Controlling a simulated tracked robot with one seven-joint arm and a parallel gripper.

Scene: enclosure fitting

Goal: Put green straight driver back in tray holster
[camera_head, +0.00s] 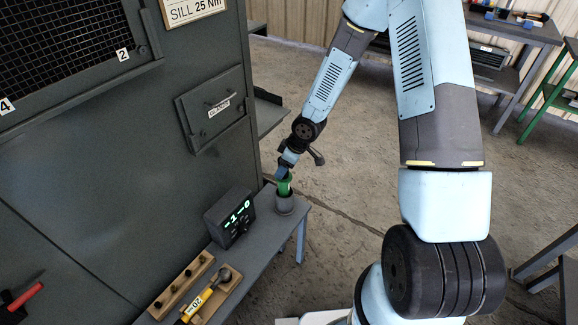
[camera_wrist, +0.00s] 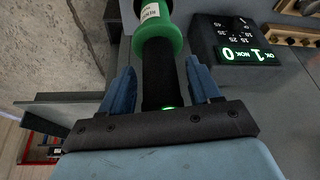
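The green straight driver (camera_head: 284,187) stands about upright, its lower end hidden in a round grey cup (camera_head: 284,204) at the far end of the narrow bench. My gripper (camera_head: 284,173) is directly above the cup, around the driver's upper end. In the wrist view the driver shows a black grip, a green collar (camera_wrist: 160,42) and a white label. My gripper's blue fingers (camera_wrist: 160,85) stand on either side of the black grip, with a thin gap visible on each side. I cannot tell from the frames whether the cup is the tray holster.
A black counter box (camera_head: 230,217) with lit green digits stands close to the cup; it also shows in the wrist view (camera_wrist: 245,40). Wooden blocks (camera_head: 183,283) and a yellow-handled tool (camera_head: 197,303) lie nearer on the bench. The grey enclosure (camera_head: 90,170) rises along the left.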

